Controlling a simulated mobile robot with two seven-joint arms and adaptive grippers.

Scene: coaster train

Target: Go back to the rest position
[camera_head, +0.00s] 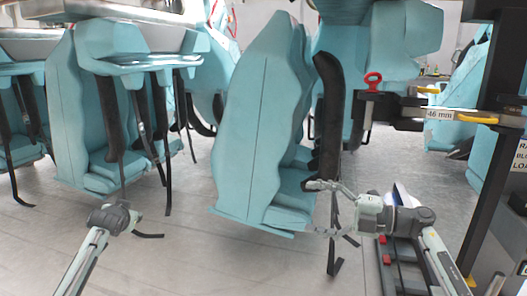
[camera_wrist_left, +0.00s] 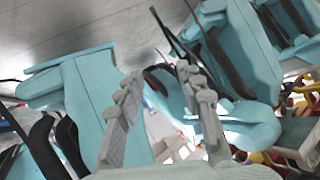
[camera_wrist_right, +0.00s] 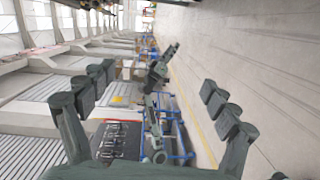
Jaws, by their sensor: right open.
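My right gripper (camera_head: 318,208) points left in the head view, in front of the lower part of a teal coaster seat (camera_head: 258,130). Its fingers are spread, with nothing held. In the right wrist view the fingers (camera_wrist_right: 156,82) are wide apart, with no object between them. My left arm comes in at the lower left of the head view, and its fingers are hard to make out there. In the left wrist view my left gripper (camera_wrist_left: 160,75) has its two fingers apart, with teal seats (camera_wrist_left: 85,105) beyond and nothing clearly held.
More teal seats (camera_head: 80,130) with black hanging straps stand at the left. Open grey floor (camera_head: 180,250) lies between my arms.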

